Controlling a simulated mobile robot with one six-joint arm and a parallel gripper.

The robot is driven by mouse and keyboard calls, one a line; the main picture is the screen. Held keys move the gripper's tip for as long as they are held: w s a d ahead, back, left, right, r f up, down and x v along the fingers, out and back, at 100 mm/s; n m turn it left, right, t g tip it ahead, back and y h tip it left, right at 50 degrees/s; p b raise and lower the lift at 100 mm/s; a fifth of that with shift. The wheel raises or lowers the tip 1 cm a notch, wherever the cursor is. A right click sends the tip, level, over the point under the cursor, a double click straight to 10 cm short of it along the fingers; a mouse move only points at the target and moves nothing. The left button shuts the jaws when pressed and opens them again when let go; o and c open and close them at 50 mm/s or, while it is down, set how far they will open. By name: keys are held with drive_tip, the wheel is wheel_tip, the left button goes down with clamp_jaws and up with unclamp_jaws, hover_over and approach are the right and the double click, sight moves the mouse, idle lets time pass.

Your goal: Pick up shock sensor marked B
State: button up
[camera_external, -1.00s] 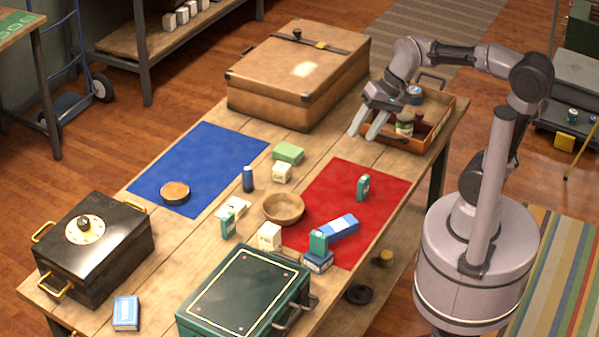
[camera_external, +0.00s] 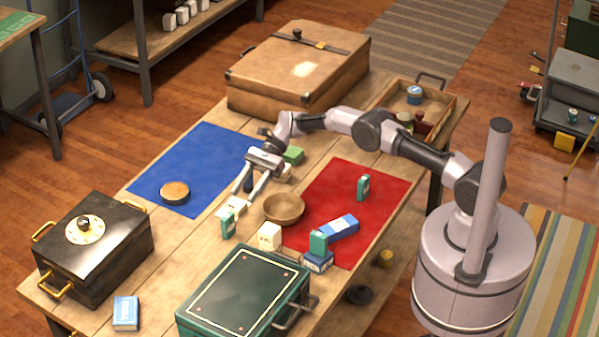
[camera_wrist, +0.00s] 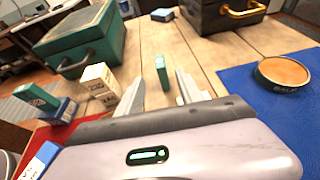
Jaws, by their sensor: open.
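My gripper (camera_external: 245,196) is open and empty, pointing down above the table between the blue mat and the wooden bowl. An upright teal box (camera_external: 228,225) stands just in front of it; in the wrist view this box (camera_wrist: 161,73) shows between the two fingers, apart from them. Other teal boxes stand on the red mat (camera_external: 363,187) and on a blue box (camera_external: 318,243). No letter B is readable, so I cannot tell which is the shock sensor.
A wooden bowl (camera_external: 284,208) is right of my gripper. A dark green case (camera_external: 245,296), a black box (camera_external: 93,247) and a brown suitcase (camera_external: 300,75) stand around it. A round tin (camera_external: 174,192) sits on the blue mat (camera_external: 200,150).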

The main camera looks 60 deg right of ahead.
sight(227, 216)
drive_tip(key=b+x, duration=0.3)
drive_tip(key=x, duration=0.7)
drive_tip(key=shift+f+b, duration=0.2)
drive_tip(key=shift+b, duration=0.1)
drive_tip(key=shift+a, duration=0.15)
drive_tip(key=shift+r, duration=0.15)
clamp_jaws()
